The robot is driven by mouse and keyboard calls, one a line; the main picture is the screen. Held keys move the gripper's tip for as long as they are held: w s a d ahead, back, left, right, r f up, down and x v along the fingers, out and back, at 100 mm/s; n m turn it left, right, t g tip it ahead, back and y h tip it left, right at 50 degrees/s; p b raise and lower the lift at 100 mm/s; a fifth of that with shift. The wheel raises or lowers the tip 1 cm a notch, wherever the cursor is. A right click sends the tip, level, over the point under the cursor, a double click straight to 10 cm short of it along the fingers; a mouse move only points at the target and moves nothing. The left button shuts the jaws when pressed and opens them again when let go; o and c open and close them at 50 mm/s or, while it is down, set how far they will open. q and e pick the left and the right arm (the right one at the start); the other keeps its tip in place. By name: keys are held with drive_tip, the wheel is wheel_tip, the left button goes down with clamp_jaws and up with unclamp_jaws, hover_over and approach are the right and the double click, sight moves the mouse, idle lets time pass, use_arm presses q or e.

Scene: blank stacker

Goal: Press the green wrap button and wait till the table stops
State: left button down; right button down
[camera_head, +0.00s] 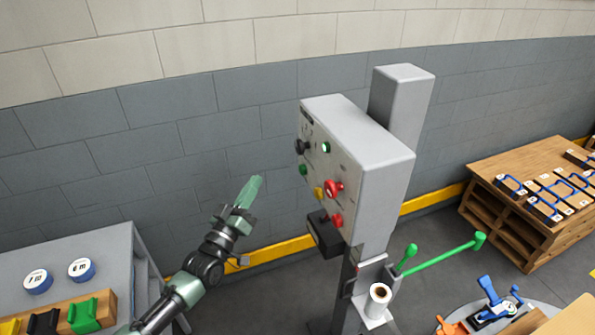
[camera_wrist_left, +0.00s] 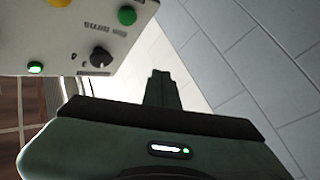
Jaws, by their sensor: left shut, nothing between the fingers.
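A grey control box (camera_head: 370,150) stands on a post at the middle. Its face carries a plain green button (camera_head: 303,169), a lit green one (camera_head: 326,147), a black knob (camera_head: 302,147), a yellow button (camera_head: 319,192) and red ones (camera_head: 333,188). I cannot read which green one is the wrap button. In the left wrist view the plain green button (camera_wrist_left: 127,15) and the lit green one (camera_wrist_left: 36,68) show on the panel. My left gripper (camera_head: 250,190) is shut and empty, left of the panel and apart from it. My right gripper is out of view.
A round grey table (camera_head: 455,318) is partly visible at lower right, with tools and a wooden piece. A green-ended bar (camera_head: 440,255) extends near the post. A wooden rack (camera_head: 525,235) stands right; a grey bench (camera_head: 110,255) with stamps stands left.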

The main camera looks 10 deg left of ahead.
sight(302, 170)
use_arm(q)
drive_tip(key=shift+w+d, duration=0.1)
drive_tip(key=w+d+b, duration=0.1)
drive_tip(key=w+d, duration=0.3)
drive_tip(key=d, duration=0.3)
drive_tip(key=shift+w+b, duration=0.3)
drive_tip(key=shift+w, duration=0.1)
idle(0.7)
drive_tip(key=shift+d, duration=0.15)
idle(1.2)
drive_tip(key=shift+w+d, duration=0.25)
drive_tip(key=shift+d, duration=0.05)
